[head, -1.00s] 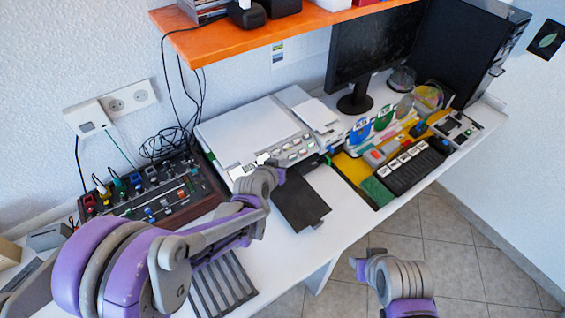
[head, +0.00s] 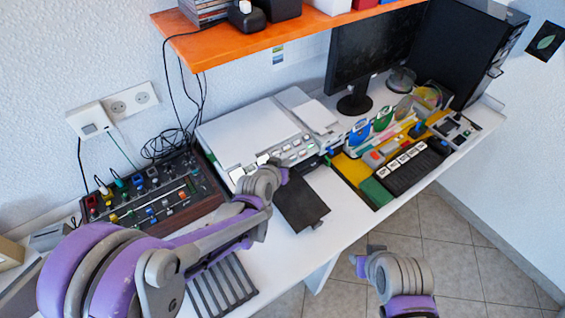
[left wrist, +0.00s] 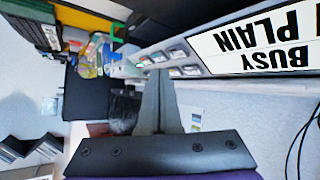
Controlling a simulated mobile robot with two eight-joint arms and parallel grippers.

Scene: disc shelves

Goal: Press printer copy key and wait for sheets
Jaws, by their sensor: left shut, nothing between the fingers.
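The white printer (head: 245,130) stands on the desk against the wall, with a row of keys (head: 297,151) along its front panel. A dark tray (head: 301,207) juts out in front of it, and I see no sheet on it. My left gripper (head: 267,161) is shut and empty at the left part of the front panel. In the left wrist view its closed fingers (left wrist: 157,90) point towards the row of keys (left wrist: 170,62), beside an upside-down BUSY and PLAIN label (left wrist: 262,42). Contact cannot be told. My right gripper (head: 358,262) is low, over the floor.
A mixer-like box (head: 150,195) with coloured knobs stands left of the printer. A monitor (head: 365,50) and coloured organisers (head: 390,155) stand to the right. An orange shelf (head: 270,38) hangs above. A dark slatted rack (head: 222,285) lies at the front left.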

